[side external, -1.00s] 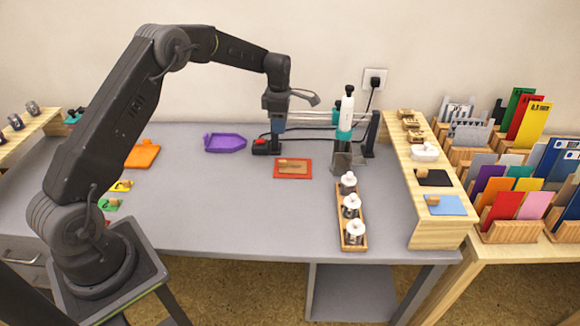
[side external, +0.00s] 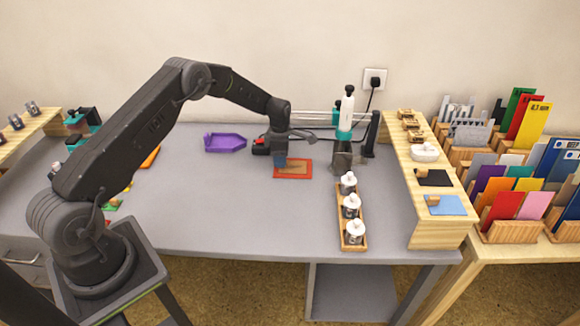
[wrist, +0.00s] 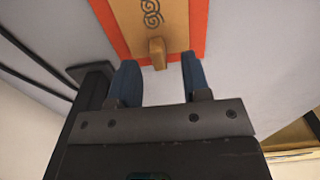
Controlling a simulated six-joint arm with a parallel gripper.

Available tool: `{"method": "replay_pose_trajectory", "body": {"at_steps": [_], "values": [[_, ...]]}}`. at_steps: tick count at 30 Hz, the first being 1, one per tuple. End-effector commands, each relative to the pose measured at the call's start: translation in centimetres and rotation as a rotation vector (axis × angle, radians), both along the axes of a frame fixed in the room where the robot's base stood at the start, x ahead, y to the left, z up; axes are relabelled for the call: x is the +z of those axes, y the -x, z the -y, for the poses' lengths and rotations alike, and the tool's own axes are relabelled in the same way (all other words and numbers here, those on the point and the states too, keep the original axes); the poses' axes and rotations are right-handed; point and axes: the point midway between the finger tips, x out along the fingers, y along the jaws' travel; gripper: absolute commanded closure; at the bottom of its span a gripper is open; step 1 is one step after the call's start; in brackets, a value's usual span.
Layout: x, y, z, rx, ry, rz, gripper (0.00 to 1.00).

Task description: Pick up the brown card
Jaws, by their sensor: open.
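The brown card (side external: 298,165) lies flat on a red-orange base (side external: 304,175) on the grey table. In the wrist view the brown card (wrist: 170,28) shows a dark swirl mark and a small raised tab (wrist: 157,52) at its near edge. My gripper (side external: 281,173) is low over the left part of the base and hides part of the card in the side view. In the wrist view my gripper (wrist: 158,62) is open, with one blue finger on either side of the tab's line. I cannot tell how deep the fingertips are beside it.
A purple tray (side external: 225,143) lies behind and to the left. A wooden rack (side external: 349,217) of white-capped bottles stands to the right, with a teal-and-white dispenser (side external: 345,118) behind it. The table (side external: 230,210) in front of the base is clear.

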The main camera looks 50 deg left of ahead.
Motion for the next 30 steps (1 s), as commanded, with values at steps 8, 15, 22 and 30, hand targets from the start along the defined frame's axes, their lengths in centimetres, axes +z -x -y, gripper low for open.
{"method": "replay_pose_trajectory", "body": {"at_steps": [8,15,22,30], "values": [[-1.29,-0.01,-0.01,0.0,0.0,0.003,0.56],[-1.26,0.0,0.0,0.0,0.0,0.001,0.7],[-1.25,0.01,0.01,0.0,0.0,0.001,0.92],[-1.24,0.01,0.01,0.0,0.0,0.001,1.0]]}}
